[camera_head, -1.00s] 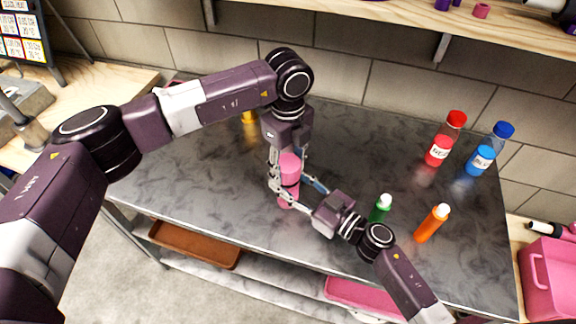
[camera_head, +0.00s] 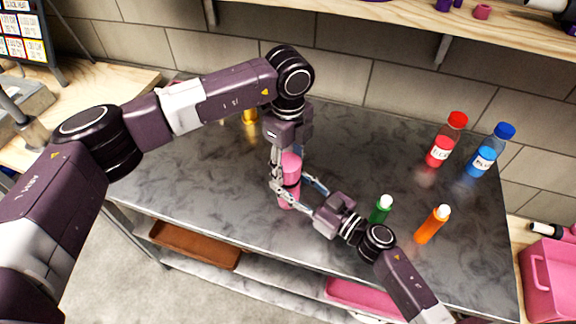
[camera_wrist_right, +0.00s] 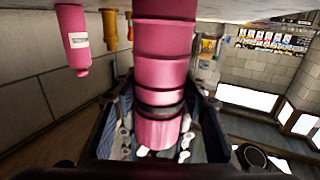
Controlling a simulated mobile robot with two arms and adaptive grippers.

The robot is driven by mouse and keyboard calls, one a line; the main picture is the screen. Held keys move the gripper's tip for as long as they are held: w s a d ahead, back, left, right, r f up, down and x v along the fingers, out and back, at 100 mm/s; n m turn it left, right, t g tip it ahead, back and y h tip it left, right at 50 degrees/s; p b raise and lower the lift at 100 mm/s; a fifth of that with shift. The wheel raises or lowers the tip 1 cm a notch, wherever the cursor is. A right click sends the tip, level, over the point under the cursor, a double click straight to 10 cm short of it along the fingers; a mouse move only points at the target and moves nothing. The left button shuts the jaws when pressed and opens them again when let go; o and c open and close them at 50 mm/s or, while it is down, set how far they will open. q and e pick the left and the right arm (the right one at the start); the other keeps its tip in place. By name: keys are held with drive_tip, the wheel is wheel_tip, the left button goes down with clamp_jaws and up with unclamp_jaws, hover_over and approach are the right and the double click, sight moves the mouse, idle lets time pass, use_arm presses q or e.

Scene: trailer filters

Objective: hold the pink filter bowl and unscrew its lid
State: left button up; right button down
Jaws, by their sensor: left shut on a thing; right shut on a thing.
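The pink filter bowl (camera_head: 289,197) stands upright on the grey marbled table, with its pink top (camera_head: 291,162) between my left fingers. My left gripper (camera_head: 288,164) reaches straight down from above and is shut on the top part, the lid. My right gripper (camera_head: 290,185) comes in from the right, low down, and is shut around the bowl's body. In the right wrist view the stacked pink filter (camera_wrist_right: 165,60) runs between my right fingers, with a dark band around it. The fingers partly hide the seam between lid and bowl.
A red bottle (camera_head: 439,150), a blue bottle (camera_head: 482,160), a green bottle (camera_head: 380,211) and an orange bottle (camera_head: 431,226) stand to the right. A yellow item (camera_head: 249,117) stands behind my left arm. The table's left part is clear.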

sight(288, 162)
use_arm(q)
drive_tip(key=shift+r, duration=0.85)
drive_tip(key=shift+r, duration=2)
use_arm(e)
drive_tip(key=c, duration=1.1)
unclamp_jaws()
